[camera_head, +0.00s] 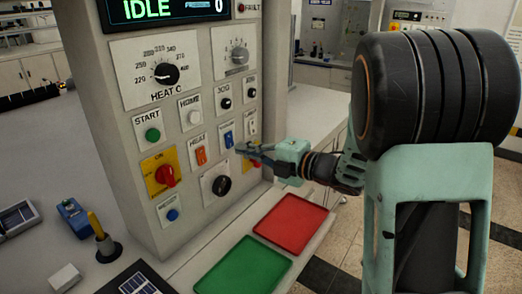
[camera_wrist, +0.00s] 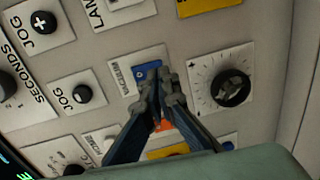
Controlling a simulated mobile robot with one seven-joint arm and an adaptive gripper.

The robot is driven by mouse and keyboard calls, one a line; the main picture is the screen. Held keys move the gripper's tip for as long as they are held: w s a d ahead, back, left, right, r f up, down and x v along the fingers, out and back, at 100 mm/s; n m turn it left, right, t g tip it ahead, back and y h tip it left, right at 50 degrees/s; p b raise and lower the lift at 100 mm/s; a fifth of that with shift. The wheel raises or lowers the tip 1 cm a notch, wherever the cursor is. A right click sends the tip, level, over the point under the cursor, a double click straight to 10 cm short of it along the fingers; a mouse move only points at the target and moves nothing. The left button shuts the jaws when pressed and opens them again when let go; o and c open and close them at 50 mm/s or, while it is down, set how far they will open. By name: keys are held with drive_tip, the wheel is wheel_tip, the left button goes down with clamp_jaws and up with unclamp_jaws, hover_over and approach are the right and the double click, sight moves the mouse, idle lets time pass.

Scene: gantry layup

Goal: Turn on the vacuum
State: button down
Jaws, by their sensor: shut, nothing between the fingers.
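The vacuum switch (camera_head: 228,138) is a blue rocker on a white plate, on the grey control panel (camera_head: 125,210). In the wrist view the blue rocker (camera_wrist: 147,68) sits beside the label VACUUM, partly covered by my fingertips. My gripper (camera_head: 243,149) is shut and empty, its tips close to the panel, just right of and slightly below the switch in the head view. In the wrist view my gripper (camera_wrist: 160,80) has its two fingertips together over the right part of the blue rocker. I cannot tell whether they touch it.
An orange HEAT rocker (camera_head: 201,155) is left of the vacuum switch. A black knob (camera_head: 222,185) is below it. A red ON switch (camera_head: 166,176) sits on yellow. The display (camera_head: 163,10) reads IDLE and 0. Red (camera_head: 291,222) and green (camera_head: 243,267) trays lie below.

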drive_tip(key=shift+x, duration=0.85)
drive_tip(key=shift+f, duration=0.15)
drive_tip(key=b, duration=0.3)
drive_tip(key=shift+w+a+t+y+b, duration=0.25)
drive_tip(key=shift+t+y+b, duration=0.05)
drive_tip(key=shift+y+b, duration=0.1)
drive_tip(key=shift+f, duration=0.1)
